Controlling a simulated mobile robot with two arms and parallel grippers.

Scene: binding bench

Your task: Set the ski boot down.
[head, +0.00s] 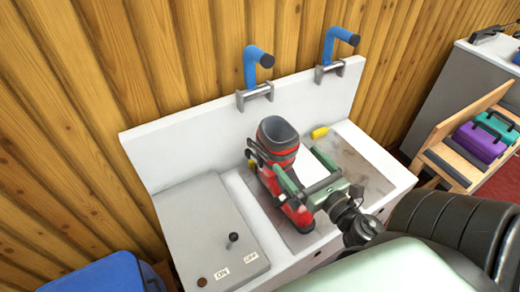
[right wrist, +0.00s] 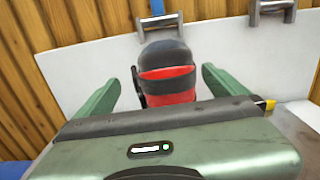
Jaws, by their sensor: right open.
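The ski boot (head: 278,143), red with a dark grey cuff, stands upright on the bench (head: 232,187). My right gripper (head: 278,176) is open around the boot, with one green finger on each side of it. In the right wrist view the boot (right wrist: 167,75) shows between the two spread fingers (right wrist: 160,95), with a visible gap on both sides. The gripper body hides the lower part of the boot in that view. My left gripper is in neither view.
A grey box (head: 205,225) with a small lever and ON/OFF labels is on the bench's left. Two blue-handled clamps (head: 255,75) are on the back panel. A yellow object (head: 320,132) lies behind the boot. A wooden rack with cases (head: 482,140) stands at right.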

